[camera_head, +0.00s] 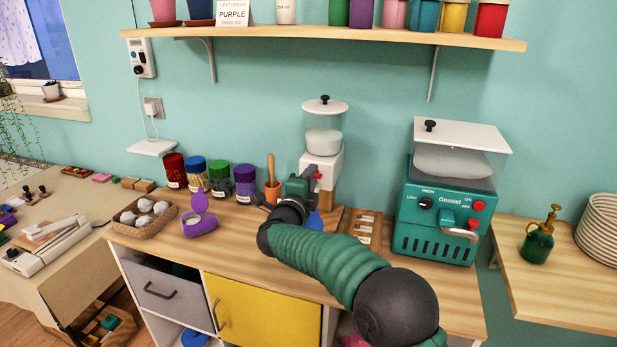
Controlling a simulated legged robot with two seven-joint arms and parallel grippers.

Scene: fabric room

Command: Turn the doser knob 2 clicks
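The doser (322,157) stands against the wall on the wooden counter, with a clear hopper of white powder and a black-knobbed lid. A small red knob (318,175) shows on its front, partly hidden by my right gripper. My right gripper (303,182) is at the doser's lower front, beside the red knob. Its fingers are too small and overlapped to tell whether they are open, or whether they touch the knob. My green-sleeved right arm reaches in from the lower right and covers part of the counter. My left gripper is not in view.
Left of the doser are an orange cup (272,191) with a wooden tool, several coloured jars (220,180), an open purple container (198,218) and a basket (146,214). A teal machine (440,220) stands to the right. A shelf (330,36) runs above.

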